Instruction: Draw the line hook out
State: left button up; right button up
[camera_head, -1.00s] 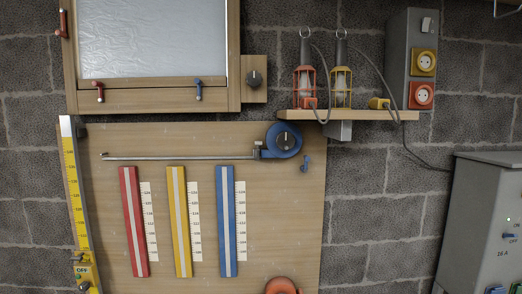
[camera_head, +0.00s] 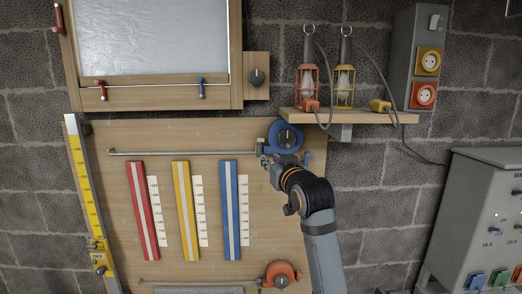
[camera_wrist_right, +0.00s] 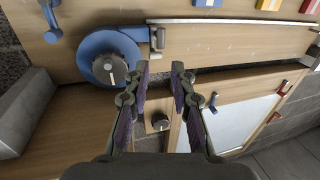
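The blue reel (camera_head: 285,137) with a dark knob is on the wooden board. A small grey metal hook piece (camera_wrist_right: 157,40) sits beside it, at the reel end of a thin grey rail (camera_head: 185,153). The blue reel also shows at the left in the right wrist view (camera_wrist_right: 108,58). My right gripper (camera_wrist_right: 160,70) is open and empty. Its fingertips are just short of the hook piece, which lies in line with the gap between them. In the head view my right gripper (camera_head: 268,160) partly covers the hook area. My left gripper is not in view.
Red (camera_head: 141,210), yellow (camera_head: 187,210) and blue (camera_head: 230,210) scale strips stand below the rail. An orange reel (camera_head: 281,275) is lower on the board. A shelf (camera_head: 350,116) with caged lamps is above right. A grey cabinet (camera_head: 478,215) stands at the right.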

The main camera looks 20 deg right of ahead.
aim_at(260, 149)
jog(key=w+p, duration=0.2)
jog(key=w, duration=0.3)
jog(key=w+p, duration=0.2)
jog(key=w, duration=0.3)
jog(key=shift+d+r, duration=0.1)
jog(key=shift+r, duration=0.1)
jog(key=shift+w+p, duration=0.25)
jog(key=shift+p, duration=0.05)
grip_shut()
